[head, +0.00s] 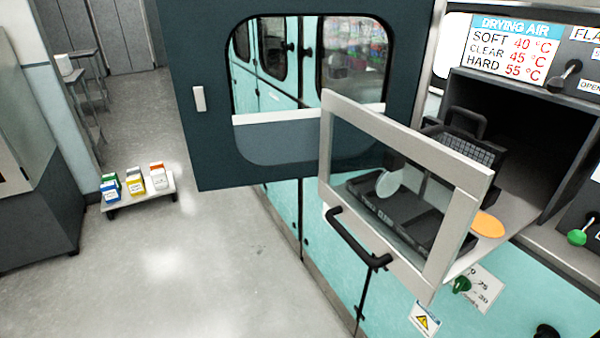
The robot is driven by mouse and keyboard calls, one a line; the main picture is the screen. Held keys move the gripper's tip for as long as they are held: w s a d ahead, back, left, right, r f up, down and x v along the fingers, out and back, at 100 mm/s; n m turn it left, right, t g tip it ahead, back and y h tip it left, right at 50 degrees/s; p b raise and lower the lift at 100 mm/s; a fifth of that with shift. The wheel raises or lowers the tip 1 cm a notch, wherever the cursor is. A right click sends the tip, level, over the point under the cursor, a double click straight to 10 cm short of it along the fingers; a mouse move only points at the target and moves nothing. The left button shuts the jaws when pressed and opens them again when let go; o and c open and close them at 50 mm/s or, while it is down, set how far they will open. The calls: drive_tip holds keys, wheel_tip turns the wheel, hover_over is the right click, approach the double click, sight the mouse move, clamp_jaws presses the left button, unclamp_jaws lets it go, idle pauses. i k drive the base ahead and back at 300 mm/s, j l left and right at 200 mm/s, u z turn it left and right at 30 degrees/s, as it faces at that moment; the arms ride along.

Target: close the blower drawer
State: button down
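The blower drawer (334,106) is pulled out of its dark opening (530,115) in the teal machine. It has a pale frame around a clear front pane and a black bar handle (350,240) low on its front. Inside it are a black tray (400,215), a black basket with a handle (465,150), a pale round disc (390,183) and an orange disc (488,224). Part of the contents shows only through the pane. My gripper is not in view.
A dark door with a window (215,150) stands open left of the drawer. A lever (563,78) and a green knob (578,237) are on the machine's face. The floor between is clear.

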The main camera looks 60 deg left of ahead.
sight(459, 185)
drive_tip(key=u, duration=1.25)
